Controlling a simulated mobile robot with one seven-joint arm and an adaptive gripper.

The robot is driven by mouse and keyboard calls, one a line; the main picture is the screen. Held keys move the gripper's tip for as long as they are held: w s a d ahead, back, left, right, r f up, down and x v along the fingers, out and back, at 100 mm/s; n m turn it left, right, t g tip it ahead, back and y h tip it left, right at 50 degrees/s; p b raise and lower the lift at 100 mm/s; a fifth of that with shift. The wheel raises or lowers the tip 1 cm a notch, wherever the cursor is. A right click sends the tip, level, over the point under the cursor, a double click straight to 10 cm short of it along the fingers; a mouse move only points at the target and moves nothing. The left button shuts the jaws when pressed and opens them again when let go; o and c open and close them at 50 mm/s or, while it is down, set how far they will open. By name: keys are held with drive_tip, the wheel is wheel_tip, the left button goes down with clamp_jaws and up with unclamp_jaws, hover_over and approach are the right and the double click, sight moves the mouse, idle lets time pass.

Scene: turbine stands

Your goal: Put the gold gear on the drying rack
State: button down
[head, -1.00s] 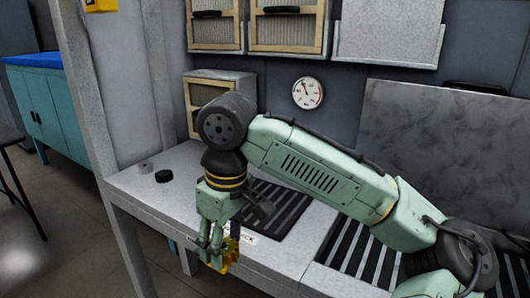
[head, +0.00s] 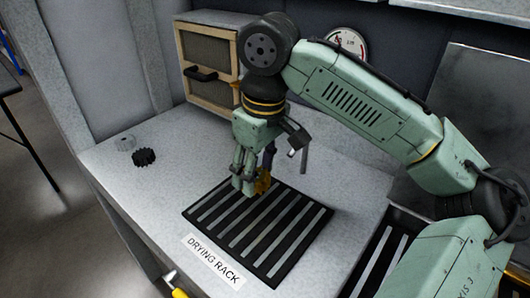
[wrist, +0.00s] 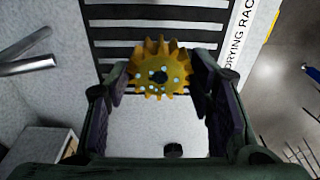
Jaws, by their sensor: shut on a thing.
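The gold gear (wrist: 158,70) is between the fingers of my gripper (wrist: 160,85) in the wrist view, with its toothed face and dark centre hole showing. In the head view my gripper (head: 254,186) is shut on the gold gear (head: 263,181), which is partly hidden by the fingers. The gripper points down over the back left part of the drying rack (head: 250,236), a flat black panel with light slats and a "DRYING RACK" label in front. The rack (wrist: 100,32) lies behind the gear in the wrist view. I cannot tell whether the gear touches it.
A black gear (head: 144,157) and a grey round part (head: 126,143) lie on the counter to the left. A wooden-framed cabinet (head: 207,60) stands at the back. A second slatted rack (head: 381,250) is at the right. The rack's front slats are clear.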

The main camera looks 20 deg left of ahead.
drive_tip(key=shift+f+b, duration=3.25)
drive_tip(key=shift+f, duration=0.8)
drive_tip(key=shift+f, duration=0.3)
drive_tip(key=c, duration=0.7)
unclamp_jaws()
drive_tip(key=shift+o, duration=0.3)
drive_tip(key=shift+o, duration=0.7)
drive_tip(key=r+p, duration=0.6)
drive_tip(key=r, duration=0.1)
drive_tip(key=shift+s+d+p, duration=0.15)
drive_tip(key=shift+d+p, duration=0.2)
drive_tip(key=shift+d, duration=0.05)
